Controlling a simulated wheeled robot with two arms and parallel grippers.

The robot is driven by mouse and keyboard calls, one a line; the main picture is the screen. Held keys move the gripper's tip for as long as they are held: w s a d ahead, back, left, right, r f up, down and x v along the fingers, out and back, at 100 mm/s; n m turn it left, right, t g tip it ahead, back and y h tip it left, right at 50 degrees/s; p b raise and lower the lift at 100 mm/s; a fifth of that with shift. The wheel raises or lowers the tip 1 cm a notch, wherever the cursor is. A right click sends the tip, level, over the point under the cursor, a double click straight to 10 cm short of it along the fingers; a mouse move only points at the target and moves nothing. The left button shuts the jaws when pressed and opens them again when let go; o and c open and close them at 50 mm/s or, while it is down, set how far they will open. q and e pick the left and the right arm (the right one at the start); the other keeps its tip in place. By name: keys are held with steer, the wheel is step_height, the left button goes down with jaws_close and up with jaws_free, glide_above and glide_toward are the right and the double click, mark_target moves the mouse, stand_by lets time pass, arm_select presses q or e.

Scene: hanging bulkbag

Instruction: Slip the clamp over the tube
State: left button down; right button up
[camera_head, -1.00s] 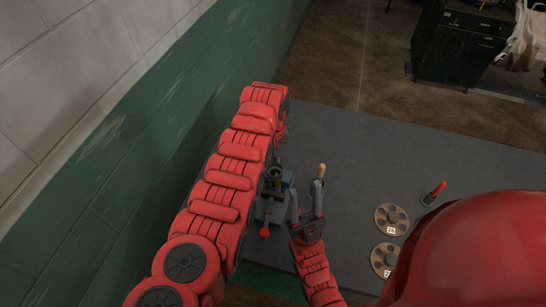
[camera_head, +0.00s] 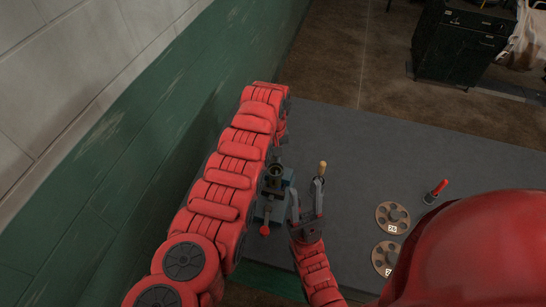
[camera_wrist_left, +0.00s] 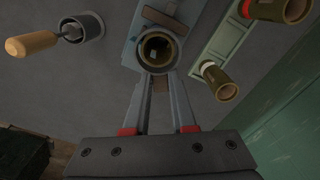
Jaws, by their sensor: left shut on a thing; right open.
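In the left wrist view, my left gripper (camera_wrist_left: 158,72) is shut on a dark round clamp (camera_wrist_left: 144,58). The clamp is seen from above around the round opening of a brass-coloured tube (camera_wrist_left: 160,50). I cannot tell how far down the tube it sits. In the head view, the dark ring (camera_head: 274,171) stands upright over a blue-grey fixture (camera_head: 268,208), beside my left gripper (camera_head: 281,158), which the red arm partly hides. My right gripper (camera_head: 307,200) is open, to the right of the fixture and lower in the picture.
A wooden-handled tool (camera_wrist_left: 32,44) stands in a grey cup (camera_wrist_left: 85,27). Round discs (camera_head: 392,218) and a red-handled tool (camera_head: 436,190) are on the right. The table's far part (camera_head: 370,145) is clear.

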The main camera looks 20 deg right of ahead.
mark_target(273, 160)
arm_select(q)
steer(key=shift+f+b, duration=0.75)
steer(key=shift+f, duration=0.15)
stand_by(0.3)
steer(key=c, duration=0.7)
jaws_free()
steer(key=shift+o, duration=0.2)
steer(key=shift+r, duration=0.15)
step_height(273, 160, up, 8)
steer(key=b, duration=0.3)
steer(key=shift+w+f, duration=0.1)
steer(key=shift+f, duration=0.1)
step_height(273, 160, up, 9)
steer(key=shift+r+p, duration=0.15)
steer(key=shift+p, duration=0.15)
